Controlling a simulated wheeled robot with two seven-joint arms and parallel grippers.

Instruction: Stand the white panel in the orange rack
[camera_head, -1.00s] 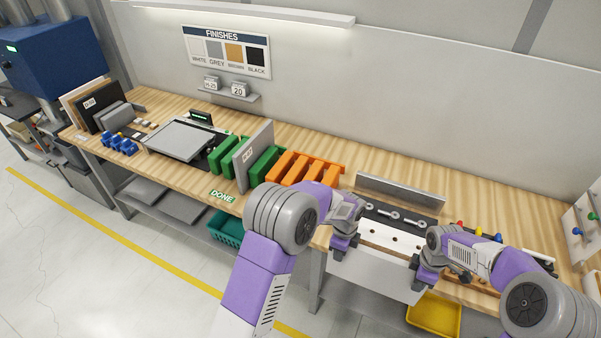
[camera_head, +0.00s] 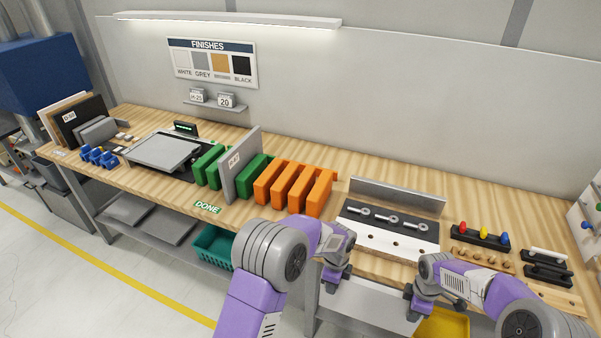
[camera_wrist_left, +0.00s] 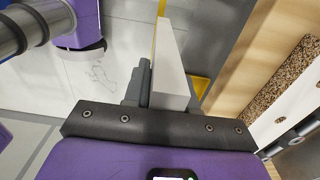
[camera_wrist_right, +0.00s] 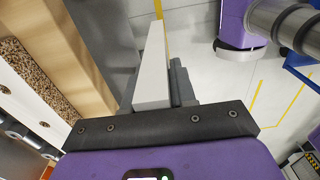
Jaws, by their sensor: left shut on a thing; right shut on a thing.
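The white panel (camera_head: 372,303) hangs between my two grippers in front of the table's front edge, below the black clamp fixture. My left gripper (camera_head: 336,280) is shut on its left end and my right gripper (camera_head: 414,306) on its right end. The panel shows edge-on between the fingers in the left wrist view (camera_wrist_left: 172,65) and the right wrist view (camera_wrist_right: 152,70). Its lower part is partly hidden in the head view. The orange rack (camera_head: 293,187) stands on the table, left of and behind the panel. Its upright dividers have empty slots between them.
A grey panel (camera_head: 242,165) stands in the green rack (camera_head: 211,166), directly left of the orange rack. The fixture with bolts (camera_head: 388,222) and a grey back fence lies to the right. Coloured-handled tools (camera_head: 482,237) stand farther right. A yellow bin (camera_head: 443,323) is below the table.

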